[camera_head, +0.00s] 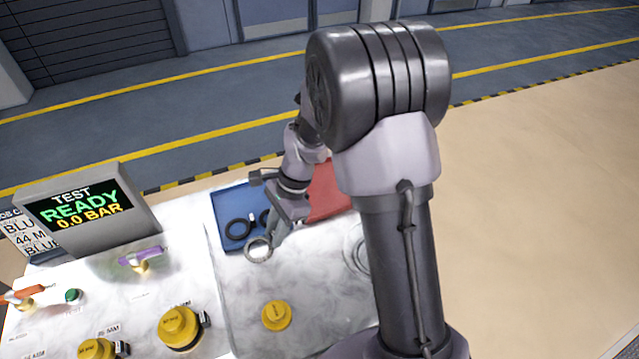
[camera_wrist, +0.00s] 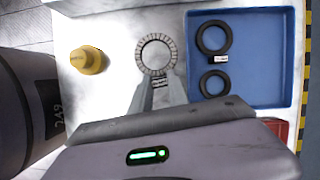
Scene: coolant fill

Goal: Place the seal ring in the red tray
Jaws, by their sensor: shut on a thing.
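My gripper (camera_wrist: 158,88) is shut on a grey ribbed ring (camera_wrist: 140,56) with a small label at its near edge. In the head view the ring (camera_head: 257,259) is at my gripper (camera_head: 272,232), over the pale worktop in front of the blue tray. I cannot tell whether the ring touches the worktop. The red tray (camera_head: 325,196) is right of the blue tray, partly hidden behind my arm. Only a corner of the red tray (camera_wrist: 277,128) shows in the wrist view. Two black rings (camera_wrist: 203,46) lie in the blue tray (camera_wrist: 250,80).
A yellow knob (camera_head: 276,315) stands on the front worktop. Left are more yellow fittings (camera_head: 178,326), a purple-handled valve (camera_head: 142,257) and a display (camera_head: 88,210) reading TEST READY 0.0 BAR. A pale round shape (camera_head: 357,252) shows beside my arm.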

